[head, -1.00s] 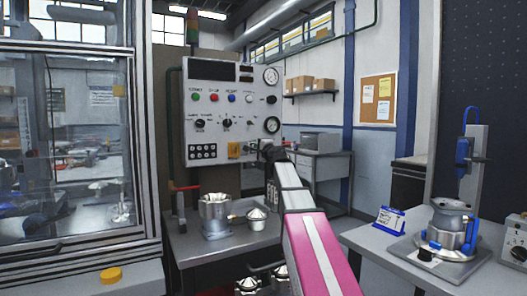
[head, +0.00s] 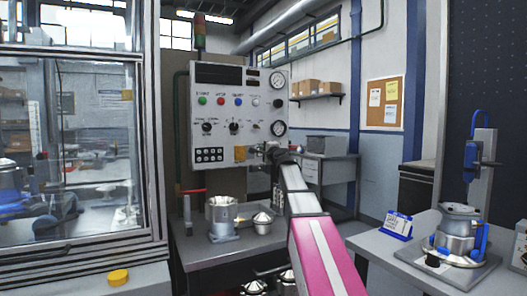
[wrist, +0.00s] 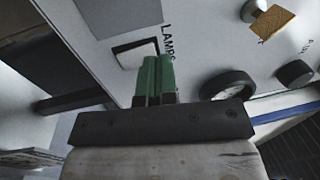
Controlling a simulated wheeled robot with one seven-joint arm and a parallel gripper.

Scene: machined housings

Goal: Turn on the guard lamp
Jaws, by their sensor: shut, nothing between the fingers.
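The control panel (head: 217,130) is a pale box with knobs, coloured buttons and gauges. In the wrist view a rocker switch (wrist: 134,48) in a dark frame sits beside the printed word LAMPS. My gripper (wrist: 155,60) has its green fingers shut together and empty, with the tips over the lower right edge of that switch. I cannot tell whether they touch it. In the head view my arm reaches the panel's lower right corner, and my fingertips are hard to make out there.
Black knobs (wrist: 228,85) and a yellow tag (wrist: 272,23) lie close to my fingers on the panel. Below the panel, a metal housing (head: 221,217) stands on a bench (head: 200,250). A second bench at right holds a blue-handled fixture (head: 460,235).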

